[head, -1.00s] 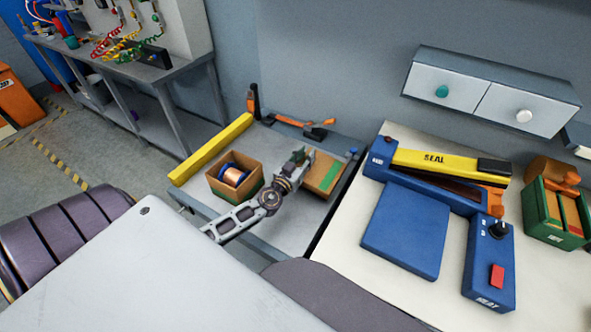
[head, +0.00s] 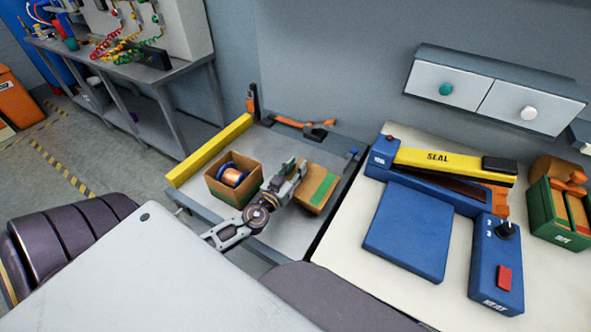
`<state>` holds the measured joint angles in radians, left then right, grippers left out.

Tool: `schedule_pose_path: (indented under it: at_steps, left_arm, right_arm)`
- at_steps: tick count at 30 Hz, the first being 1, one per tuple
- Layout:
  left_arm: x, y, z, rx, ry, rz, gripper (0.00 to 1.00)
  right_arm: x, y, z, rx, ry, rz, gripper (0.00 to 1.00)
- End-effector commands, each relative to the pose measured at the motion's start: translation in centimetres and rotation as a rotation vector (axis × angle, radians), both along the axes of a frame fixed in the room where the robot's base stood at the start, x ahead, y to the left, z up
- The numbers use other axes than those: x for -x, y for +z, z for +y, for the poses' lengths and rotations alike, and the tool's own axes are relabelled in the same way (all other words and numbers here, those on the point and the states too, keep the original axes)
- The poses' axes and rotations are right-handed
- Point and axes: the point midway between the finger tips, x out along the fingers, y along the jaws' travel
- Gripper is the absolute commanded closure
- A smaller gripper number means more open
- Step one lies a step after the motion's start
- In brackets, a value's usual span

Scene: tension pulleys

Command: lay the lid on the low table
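The lid (head: 318,187) is a flat cardboard piece with a green stripe, over the right part of the low table (head: 264,150). My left gripper (head: 291,171) is at the lid's left edge and appears shut on it. The lid shows a thin side wall; I cannot tell whether it touches the table or hangs just above it. To the left of the gripper stands an open cardboard box (head: 213,186) with a copper-wound, blue-ended spool (head: 232,177) inside. My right gripper is not in view.
A yellow bar (head: 209,150) runs along the low table's left edge. An orange and black tool (head: 305,125) lies at the back. A blue sealer (head: 407,231) stands on the white table at right. Bare table shows behind and in front of the lid.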

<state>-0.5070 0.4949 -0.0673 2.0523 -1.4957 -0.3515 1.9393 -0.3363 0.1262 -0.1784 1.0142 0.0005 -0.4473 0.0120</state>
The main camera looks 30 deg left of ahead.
Motion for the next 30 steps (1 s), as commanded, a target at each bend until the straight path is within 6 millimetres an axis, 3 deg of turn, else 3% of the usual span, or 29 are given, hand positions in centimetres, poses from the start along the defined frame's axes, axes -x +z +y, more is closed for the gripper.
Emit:
schedule_pose_path:
  at_steps: [14,30]
  left_arm:
    - [0.08,0.06,-0.02,0.0,0.0,-0.001,0.73]
    - [0.08,0.05,-0.02,0.001,0.0,-0.001,0.06]
  right_arm:
    - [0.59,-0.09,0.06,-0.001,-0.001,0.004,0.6]
    - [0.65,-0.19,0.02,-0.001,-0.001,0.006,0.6]
